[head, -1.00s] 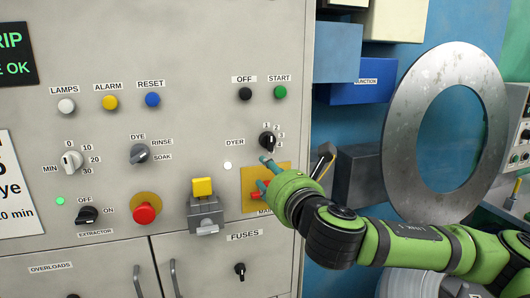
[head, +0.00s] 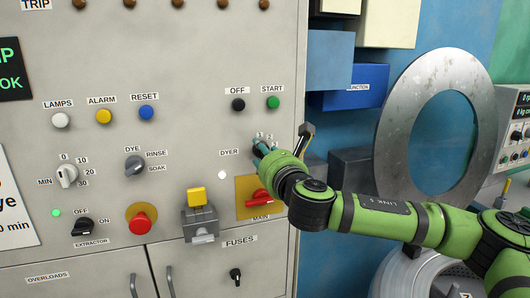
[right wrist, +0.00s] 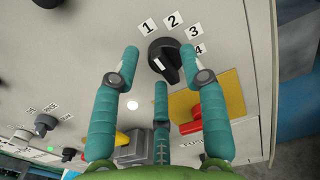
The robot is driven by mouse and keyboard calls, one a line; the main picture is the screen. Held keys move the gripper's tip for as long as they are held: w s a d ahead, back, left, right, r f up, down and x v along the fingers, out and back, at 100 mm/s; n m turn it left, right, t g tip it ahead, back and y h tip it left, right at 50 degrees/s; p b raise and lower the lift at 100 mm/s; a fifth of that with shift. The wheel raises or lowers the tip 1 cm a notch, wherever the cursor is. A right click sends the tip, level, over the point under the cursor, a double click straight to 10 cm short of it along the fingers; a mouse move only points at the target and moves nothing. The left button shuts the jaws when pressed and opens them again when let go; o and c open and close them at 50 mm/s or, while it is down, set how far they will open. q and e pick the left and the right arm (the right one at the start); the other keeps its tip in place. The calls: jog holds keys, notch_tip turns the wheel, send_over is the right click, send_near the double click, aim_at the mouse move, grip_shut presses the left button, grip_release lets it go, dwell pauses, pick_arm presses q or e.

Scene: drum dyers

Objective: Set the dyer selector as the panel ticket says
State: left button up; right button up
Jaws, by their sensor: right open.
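The dyer selector (right wrist: 165,58) is a black knob in the right wrist view, with labels 1, 2, 3 and 4 around its top and right. A pale mark shows on its left part; I cannot tell which number it points to. My right gripper (right wrist: 168,70) is open, its teal fingers spread on both sides of the knob, with a third finger below. I cannot tell whether they touch it. In the head view my right gripper (head: 262,149) covers most of the selector. The panel ticket (head: 14,205) is cut off at the left edge; only part of its text shows.
The red main handle (head: 260,198) on a yellow plate sits just below my right gripper. A grey lock-like block with a yellow top (head: 199,216) and a red mushroom button (head: 140,219) are to its left. A metal ring door (head: 392,140) stands right of the cabinet.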

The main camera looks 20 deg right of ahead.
grip_shut()
